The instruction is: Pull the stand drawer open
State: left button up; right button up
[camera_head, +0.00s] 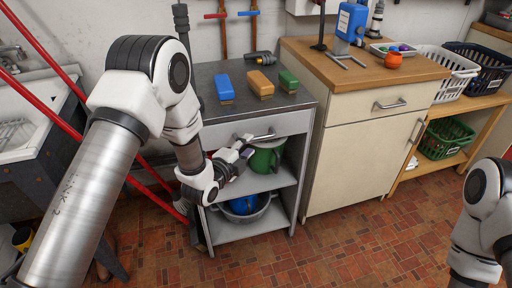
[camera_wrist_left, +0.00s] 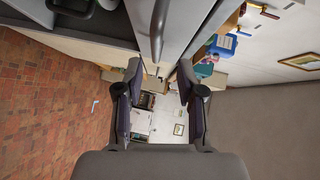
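The stand (camera_head: 309,160) is a grey unit with a dark top and open shelves. Its drawer (camera_head: 293,123) sits under the top and looks flush with the frame. A metal bar handle (camera_head: 264,135) runs across the drawer front. My left gripper (camera_head: 243,150) is in front of the drawer near the handle's left end and covers part of the front. In the left wrist view the gripper (camera_wrist_left: 160,78) has its fingers apart with nothing between them, and the handle (camera_wrist_left: 158,32) lies beyond the fingertips. My right arm shows at the right edge; its gripper is out of view.
A green pitcher (camera_head: 266,158) and a metal bowl (camera_head: 262,210) sit on the shelves. A cream cabinet (camera_head: 352,165) stands close on the right. The tiled floor in front is clear.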

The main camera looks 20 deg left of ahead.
aim_at(257, 137)
pick_arm(q)
jog(key=x, duration=0.6)
jog(key=shift+w+d+f, duration=0.1)
jog(key=shift+w+f, duration=0.15)
pick_arm(e)
jog(key=shift+w+f, duration=0.1)
jog(key=shift+f, duration=0.05)
pick_arm(q)
grip_shut()
jog(key=shift+s, duration=0.15)
